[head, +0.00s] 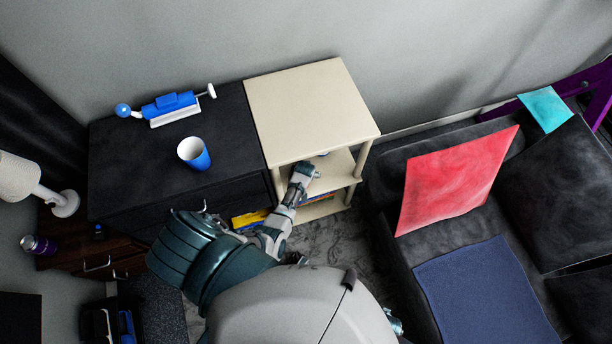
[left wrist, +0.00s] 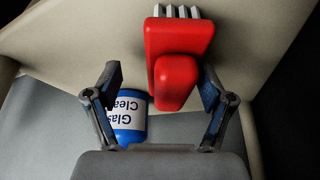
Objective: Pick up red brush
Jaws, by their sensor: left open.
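The red brush (left wrist: 178,62) with pale bristles shows in the left wrist view, its handle end toward me and its bristles pointing away. My left gripper (left wrist: 161,80) is open, with one finger on each side of the brush's handle; the handle is closer to the right finger. In the head view my left gripper (head: 305,172) reaches into the open shelf of the cream unit (head: 310,100). The brush cannot be made out in the head view. My right gripper cannot be made out.
A blue Glass Cleaner bottle (left wrist: 129,118) is close beside the brush, near the left finger. The shelf's side posts and top are close around the arm. A dark sofa (head: 400,165) stands at right.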

